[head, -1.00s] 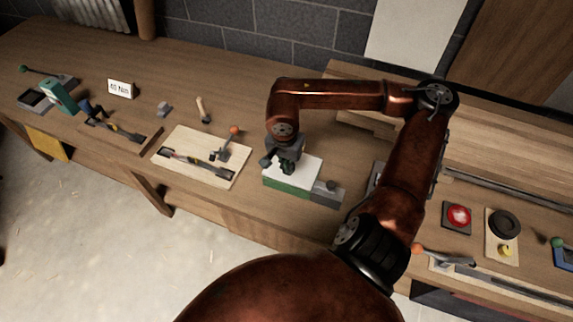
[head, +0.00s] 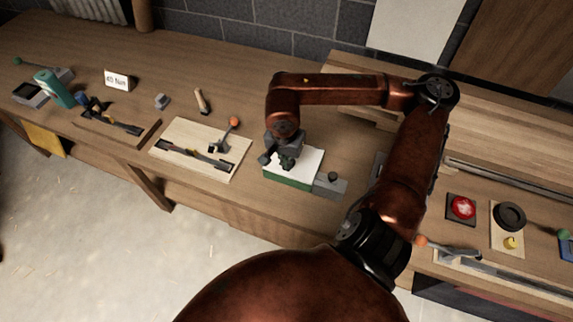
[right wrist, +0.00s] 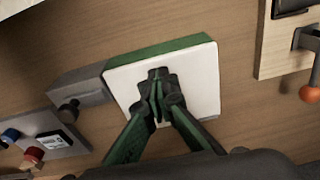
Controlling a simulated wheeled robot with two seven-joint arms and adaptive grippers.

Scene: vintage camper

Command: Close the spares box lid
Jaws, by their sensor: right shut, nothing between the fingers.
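The spares box (head: 289,182) is green with a white lid (head: 308,163) and sits on the wooden bench, with a grey block carrying a dark knob (head: 331,180) at its right end. In the right wrist view the white lid (right wrist: 200,85) covers the box top, with the green side (right wrist: 150,53) showing along one edge. I cannot tell whether the lid is fully flush. My right gripper (head: 287,164) is over the lid, its fingers together and empty; in the right wrist view the fingertips (right wrist: 160,78) are at the lid's middle, touching or just above it. My left gripper is out of view.
A wooden board with an orange-knobbed lever (head: 234,122) lies left of the box. A red button (head: 462,207) and a dark round part (head: 509,216) are to the right. A card (head: 118,80) stands further left. Bare bench lies behind the box.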

